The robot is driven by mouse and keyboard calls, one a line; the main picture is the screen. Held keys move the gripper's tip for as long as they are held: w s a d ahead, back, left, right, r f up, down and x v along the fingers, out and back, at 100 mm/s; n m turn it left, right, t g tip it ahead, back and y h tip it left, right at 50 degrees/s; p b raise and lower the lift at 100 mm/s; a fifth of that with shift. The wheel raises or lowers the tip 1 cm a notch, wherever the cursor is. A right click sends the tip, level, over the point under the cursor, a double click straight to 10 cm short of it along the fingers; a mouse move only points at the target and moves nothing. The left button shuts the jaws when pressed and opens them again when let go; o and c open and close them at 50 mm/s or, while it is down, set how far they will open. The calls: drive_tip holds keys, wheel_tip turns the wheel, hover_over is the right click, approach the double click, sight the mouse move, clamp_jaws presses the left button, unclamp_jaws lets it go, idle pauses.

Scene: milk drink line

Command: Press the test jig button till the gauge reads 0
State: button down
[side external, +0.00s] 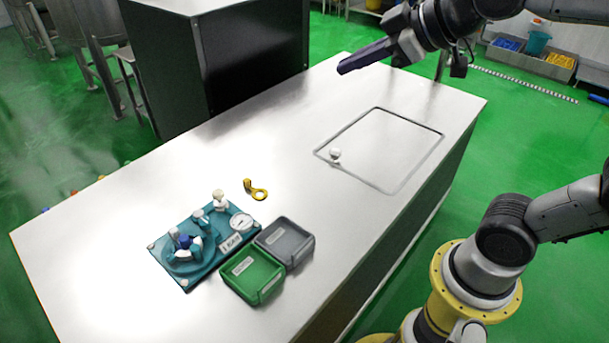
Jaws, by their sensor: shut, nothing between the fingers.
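The teal test jig (178,268) sits on the left part of the white table. A round white gauge (241,222) is on its right side; the reading is too small to make out. A blue cap (185,241) sits among white parts on the jig's round front part, and a pale knob (219,198) stands at its back. I cannot tell which of these is the button. My gripper (343,69), with dark purple fingers, is shut and empty. It is above the table's far side, well to the right of the jig and apart from it.
A green bin (265,293) and a grey bin (300,259) stand right of the jig. A yellow ring-ended piece (256,190) lies behind it. The table middle is clear.

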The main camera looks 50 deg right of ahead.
drive_tip(key=s+d+f+m+g+h, duration=0.1)
drive_tip(key=s+f+m+g, duration=0.4)
drive_tip(key=s+f, duration=0.6)
drive_tip(key=s+d, duration=0.1)
drive_tip(key=s, duration=0.2)
drive_tip(key=shift+s+d+f, duration=0.15)
drive_tip(key=shift+s+f, duration=0.1)
drive_tip(key=shift+s, duration=0.1)
idle(1.7)
